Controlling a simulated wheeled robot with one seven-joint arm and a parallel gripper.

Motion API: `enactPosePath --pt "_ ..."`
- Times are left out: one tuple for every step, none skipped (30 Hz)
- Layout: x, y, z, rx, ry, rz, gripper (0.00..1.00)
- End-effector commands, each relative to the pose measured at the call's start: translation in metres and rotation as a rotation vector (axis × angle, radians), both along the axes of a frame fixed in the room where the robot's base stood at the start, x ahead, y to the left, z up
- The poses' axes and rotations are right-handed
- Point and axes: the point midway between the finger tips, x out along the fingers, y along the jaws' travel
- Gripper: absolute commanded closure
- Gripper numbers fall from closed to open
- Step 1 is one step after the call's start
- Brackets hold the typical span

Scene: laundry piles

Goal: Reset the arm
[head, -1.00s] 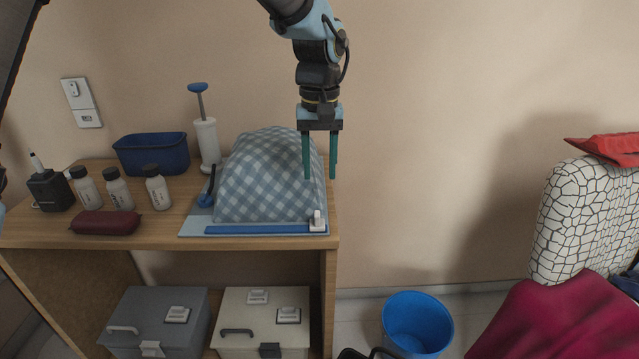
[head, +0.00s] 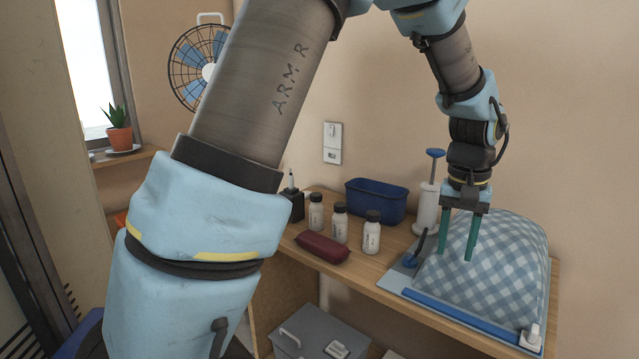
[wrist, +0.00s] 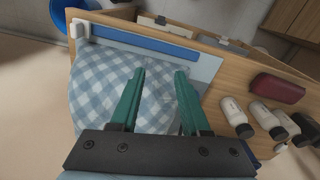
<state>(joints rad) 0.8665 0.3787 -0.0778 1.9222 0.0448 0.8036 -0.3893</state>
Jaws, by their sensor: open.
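My gripper (head: 457,250) has two green fingers that stand apart with nothing between them. In the head view it hangs pointing down in front of a blue-and-white checked cloth mound (head: 492,268). My arm (head: 262,85) crosses the left and top of the head view. In the wrist view my open fingers (wrist: 160,85) point toward the checked mound (wrist: 100,85), which fills the space beyond them. I cannot tell the exact gap between fingertips and cloth.
The mound rests on a light blue board (head: 460,318) on a wooden shelf unit (head: 290,240). White bottles (head: 340,222), a maroon case (head: 322,247), a blue bin (head: 376,202) and a white pump (head: 427,205) stand left of it. A fan (head: 200,65) and potted plant (head: 118,130) are farther left.

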Motion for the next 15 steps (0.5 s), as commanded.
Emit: enactPosePath --pt "0.019 0.037 0.0 -0.005 -0.006 0.053 0.54" --pt "0.028 0.057 -0.001 -0.007 -0.009 0.079 0.54" --pt "0.037 0.085 -0.003 -0.011 -0.014 0.112 0.54" --pt "0.043 0.105 -0.004 -0.014 -0.02 0.136 0.54" --pt "0.047 0.126 -0.006 -0.017 -0.024 0.161 0.54" --pt "0.051 0.153 -0.007 -0.02 -0.031 0.195 0.54" --pt "0.054 0.173 -0.008 -0.022 -0.038 0.221 0.54" --pt "0.054 0.193 -0.01 -0.023 -0.043 0.245 0.54" --pt "0.053 0.219 -0.012 -0.025 -0.049 0.278 0.54" --pt "0.051 0.237 -0.014 -0.027 -0.055 0.303 0.54" --pt "0.048 0.254 -0.016 -0.028 -0.061 0.325 0.54" --pt "0.044 0.275 -0.018 -0.029 -0.068 0.354 0.54" --pt "0.04 0.289 -0.019 -0.03 -0.073 0.376 0.54" --pt "0.035 0.301 -0.021 -0.029 -0.076 0.394 0.54" --pt "0.03 0.316 -0.023 -0.029 -0.082 0.417 0.54"
